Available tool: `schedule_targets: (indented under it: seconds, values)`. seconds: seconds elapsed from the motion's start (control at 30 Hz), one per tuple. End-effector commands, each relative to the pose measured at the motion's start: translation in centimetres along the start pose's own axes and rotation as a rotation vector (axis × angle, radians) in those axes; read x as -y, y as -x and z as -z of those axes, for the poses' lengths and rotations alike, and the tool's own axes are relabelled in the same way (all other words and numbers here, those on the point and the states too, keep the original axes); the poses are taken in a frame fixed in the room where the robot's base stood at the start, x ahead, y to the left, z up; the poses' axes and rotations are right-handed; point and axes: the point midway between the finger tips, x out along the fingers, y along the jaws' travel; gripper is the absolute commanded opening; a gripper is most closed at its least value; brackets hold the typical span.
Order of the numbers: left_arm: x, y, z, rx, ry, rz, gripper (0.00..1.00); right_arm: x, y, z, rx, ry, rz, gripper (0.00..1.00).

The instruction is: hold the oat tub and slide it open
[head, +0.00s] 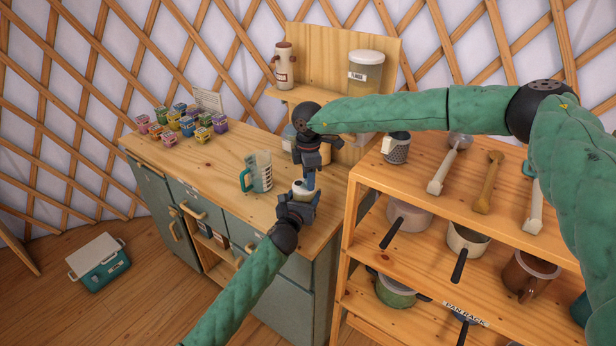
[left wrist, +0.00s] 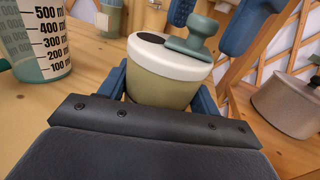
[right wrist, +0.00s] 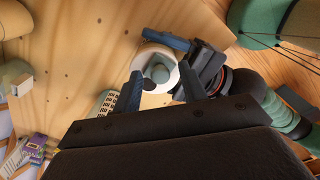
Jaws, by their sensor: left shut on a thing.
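The oat tub (head: 302,190) is a small cream tub with a white lid, upright at the counter's front edge. My left gripper (head: 299,201) is shut around its body. In the left wrist view the tub (left wrist: 162,88) stands between the blue fingers. Its lid carries a teal slider with a round knob (left wrist: 202,30), and a dark oval (left wrist: 150,39) shows beside the slider. My right gripper (head: 311,180) points down above the lid. In the right wrist view its fingers (right wrist: 160,88) are apart, with the lid and knob beyond them. I see nothing held between them.
A measuring jug (head: 258,172) stands left of the tub on the counter (head: 225,185). Several colourful small tubs (head: 185,120) sit further left. The pan rack shelf (head: 415,190) with utensils and pots is close on the right. A flour canister (head: 365,72) stands on the shelf behind.

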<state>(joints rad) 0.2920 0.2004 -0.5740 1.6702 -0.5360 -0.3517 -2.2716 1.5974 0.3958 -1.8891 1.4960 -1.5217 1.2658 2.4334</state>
Motion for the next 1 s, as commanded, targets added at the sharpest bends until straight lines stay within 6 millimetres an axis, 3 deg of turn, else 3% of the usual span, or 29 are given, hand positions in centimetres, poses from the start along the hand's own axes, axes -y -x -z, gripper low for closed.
schedule_targets:
  seconds: [0.37,0.8,1.0]
  values:
    - [0.1,0.0,0.1,-0.001,0.001,0.001,0.41,-0.1,1.1,0.0,-0.001,0.000,-0.002,0.42]
    - [0.1,0.0,0.1,-0.001,0.001,0.001,0.41,0.0,8.9,0.0,-0.001,0.000,-0.001,0.42]
    - [0.1,0.0,0.1,-0.001,0.001,0.001,0.41,-0.1,11.2,-0.1,-0.001,0.000,0.000,0.42]
